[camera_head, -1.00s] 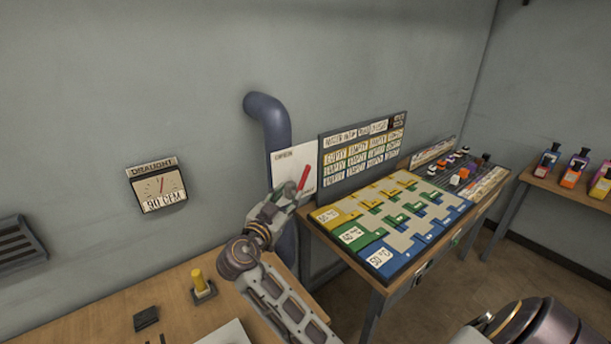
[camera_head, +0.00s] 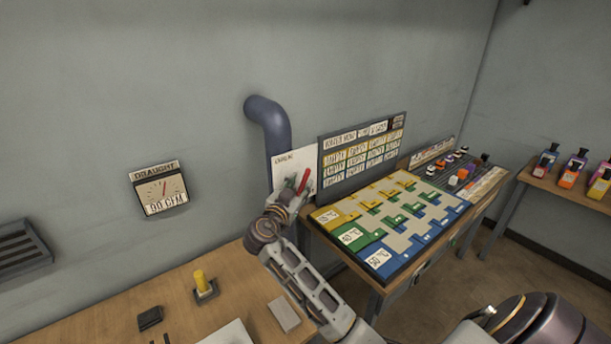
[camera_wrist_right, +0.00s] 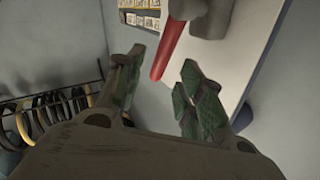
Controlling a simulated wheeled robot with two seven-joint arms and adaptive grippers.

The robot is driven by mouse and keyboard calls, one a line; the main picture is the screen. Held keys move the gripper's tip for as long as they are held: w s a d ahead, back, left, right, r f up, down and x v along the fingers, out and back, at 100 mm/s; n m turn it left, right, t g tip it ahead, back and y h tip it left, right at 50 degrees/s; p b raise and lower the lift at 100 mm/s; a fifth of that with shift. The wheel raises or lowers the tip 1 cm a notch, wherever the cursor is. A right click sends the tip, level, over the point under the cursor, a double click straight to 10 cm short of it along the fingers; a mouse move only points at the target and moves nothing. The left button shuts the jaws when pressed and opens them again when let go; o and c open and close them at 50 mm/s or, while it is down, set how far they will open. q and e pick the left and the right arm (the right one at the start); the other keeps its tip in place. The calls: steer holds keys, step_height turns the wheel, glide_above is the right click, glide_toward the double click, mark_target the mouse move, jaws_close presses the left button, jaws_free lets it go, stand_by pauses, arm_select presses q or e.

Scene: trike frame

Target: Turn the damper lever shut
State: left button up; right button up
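The red damper lever (camera_head: 303,181) stands tilted, its top leaning right, in front of a white panel (camera_head: 285,160) beside the blue duct pipe (camera_head: 270,122). My right gripper (camera_head: 290,195) is at the lever's lower left in the head view. In the right wrist view the lever (camera_wrist_right: 170,48) reaches down between the green-padded fingertips of this gripper (camera_wrist_right: 162,68). The fingers are apart, with gaps at the lever's sides. The lever's pivot is partly hidden in the head view. A draught gauge (camera_head: 160,190) hangs on the wall at left. My left gripper is not in view.
A wooden bench (camera_head: 100,318) holds a yellow-handled item (camera_head: 203,285), a black block (camera_head: 149,318) and a grey block (camera_head: 284,315). A table with a coloured board (camera_head: 390,222) stands close right of the panel. A vent (camera_head: 22,247) is at far left.

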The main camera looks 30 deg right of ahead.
mark_target(304, 179)
steer(key=shift+p+x, duration=0.7)
steer(key=shift+x, duration=2)
jaws_close()
